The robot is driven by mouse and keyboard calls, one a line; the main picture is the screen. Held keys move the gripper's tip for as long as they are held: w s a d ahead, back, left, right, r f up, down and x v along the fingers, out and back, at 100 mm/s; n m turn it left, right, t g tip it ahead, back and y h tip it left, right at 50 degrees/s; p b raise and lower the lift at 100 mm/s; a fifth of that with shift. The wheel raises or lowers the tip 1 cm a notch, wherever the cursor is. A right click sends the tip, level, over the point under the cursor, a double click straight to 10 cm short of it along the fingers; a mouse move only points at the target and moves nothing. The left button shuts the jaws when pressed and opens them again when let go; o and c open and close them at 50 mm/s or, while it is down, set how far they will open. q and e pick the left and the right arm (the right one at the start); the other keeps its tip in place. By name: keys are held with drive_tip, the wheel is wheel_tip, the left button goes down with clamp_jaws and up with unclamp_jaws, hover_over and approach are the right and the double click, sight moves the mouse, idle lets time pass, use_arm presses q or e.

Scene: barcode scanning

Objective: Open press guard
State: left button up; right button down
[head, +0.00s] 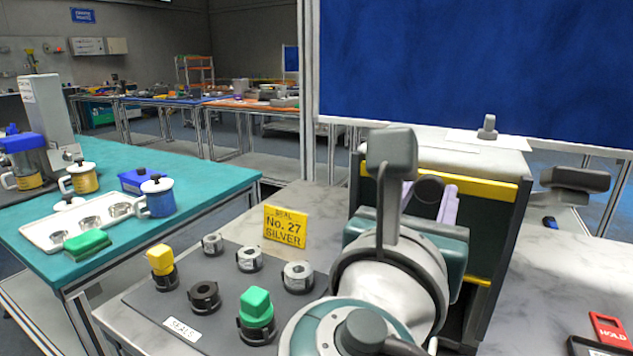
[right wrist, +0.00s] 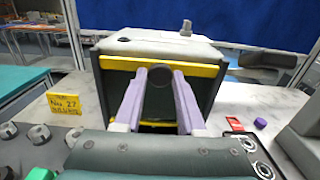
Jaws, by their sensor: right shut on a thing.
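The press (head: 450,150) is a box with a light grey top and dark sides; it also shows in the right wrist view (right wrist: 160,45). Its guard has a yellow upper bar (head: 490,187), also seen in the right wrist view (right wrist: 115,63), and a lower yellow strip (head: 482,280). A dark round handle (right wrist: 159,76) sits at the guard's front. My right gripper (head: 431,192) has lilac fingers, one on each side of this handle, and is shut on it. My arm hides part of the guard in the head view. My left gripper is not in view.
A grey mat (head: 140,298) with several seals and a yellow "No. 27 SILVER" card (head: 285,227) lies left of the press. A red "HOLD" tray (head: 607,328) lies on the right. A teal table (head: 200,178) with mugs stands at left.

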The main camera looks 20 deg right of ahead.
drive_tip(key=c, duration=0.5)
unclamp_jaws()
drive_tip(key=b+v, duration=0.1)
drive_tip(key=v, duration=0.9)
drive_tip(key=shift+d, duration=0.1)
